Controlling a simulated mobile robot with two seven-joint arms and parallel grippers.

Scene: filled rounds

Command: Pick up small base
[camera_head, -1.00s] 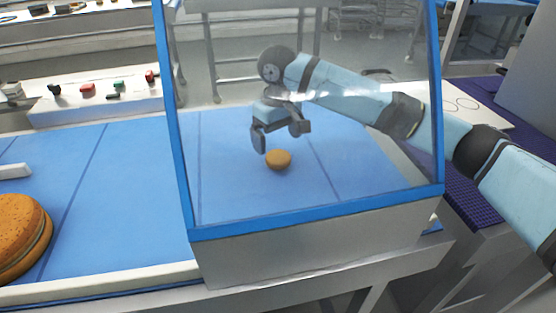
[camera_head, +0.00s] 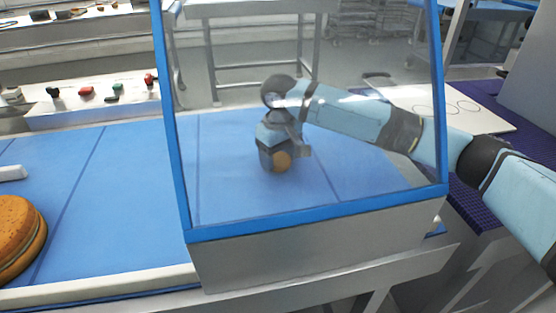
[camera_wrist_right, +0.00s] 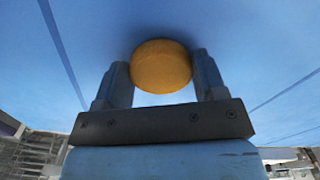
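The small base (camera_head: 282,161) is a small, round, orange-brown piece on the blue conveyor behind the clear guard. My right gripper (camera_head: 285,157) is down around it, with one finger on each side. In the right wrist view the small base (camera_wrist_right: 161,66) sits between the two fingertips of my right gripper (camera_wrist_right: 162,78), very close to both. The fingers look spread about as wide as before, so the gripper appears open; firm contact cannot be made out. My left gripper is not in view.
A clear guard with a blue frame (camera_head: 320,215) stands in front of my right arm. A large brown round (camera_head: 18,238) lies on the belt (camera_head: 110,200) at left. A control box with buttons (camera_head: 95,98) stands behind. A purple mat (camera_head: 475,195) is at right.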

